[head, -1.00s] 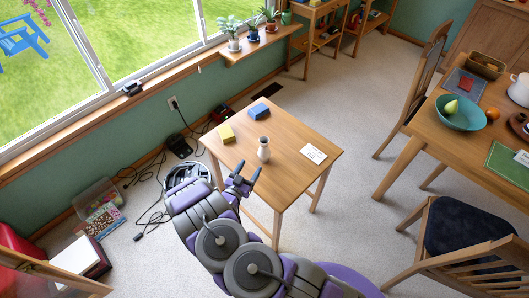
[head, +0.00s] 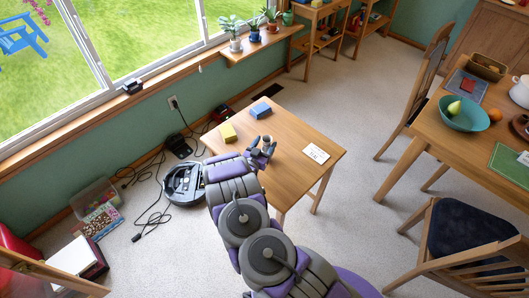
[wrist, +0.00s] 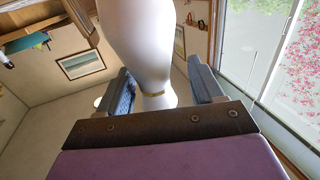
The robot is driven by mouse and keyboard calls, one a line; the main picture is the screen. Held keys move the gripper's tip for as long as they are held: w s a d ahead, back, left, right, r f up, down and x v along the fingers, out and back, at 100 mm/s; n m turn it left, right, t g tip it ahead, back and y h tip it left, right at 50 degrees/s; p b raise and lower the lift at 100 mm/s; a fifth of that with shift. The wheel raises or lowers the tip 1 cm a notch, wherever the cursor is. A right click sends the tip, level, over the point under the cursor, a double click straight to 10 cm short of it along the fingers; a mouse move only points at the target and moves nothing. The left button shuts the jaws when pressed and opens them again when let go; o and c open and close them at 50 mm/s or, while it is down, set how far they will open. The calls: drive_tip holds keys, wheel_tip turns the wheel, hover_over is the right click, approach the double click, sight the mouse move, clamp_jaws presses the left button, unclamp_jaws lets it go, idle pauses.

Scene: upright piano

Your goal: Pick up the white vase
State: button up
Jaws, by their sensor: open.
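The white vase (head: 267,139) stands on the small wooden table (head: 310,180), partly hidden behind my gripper (head: 262,151) in the head view. In the wrist view the vase (wrist: 150,45) is large and close, with a thin gold band around its narrow part. My gripper (wrist: 163,88) is open, with one blue-grey finger on each side of that narrow part. A gap shows between the vase and the right finger. Whether the left finger touches it I cannot tell.
A yellow block (head: 227,133) and a blue block (head: 261,110) lie on the small table behind the vase. A white card (head: 316,152) lies to its right. A dark robot vacuum (head: 184,185) and cables lie on the floor at left. A dining table (head: 415,145) stands at right.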

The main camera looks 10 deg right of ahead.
drive_tip(key=shift+w+d, duration=0.15)
drive_tip(key=shift+d, duration=0.6)
drive_tip(key=shift+a, duration=0.1)
drive_tip(key=shift+c, duration=1.4)
drive_tip(key=shift+a, duration=0.45)
drive_tip(key=c, duration=0.5)
drive_tip(key=shift+d, duration=0.15)
drive_tip(key=shift+c, duration=1.3)
drive_tip(key=shift+d, duration=0.25)
drive_tip(key=shift+c, duration=0.3)
drive_tip(key=shift+r, duration=0.15)
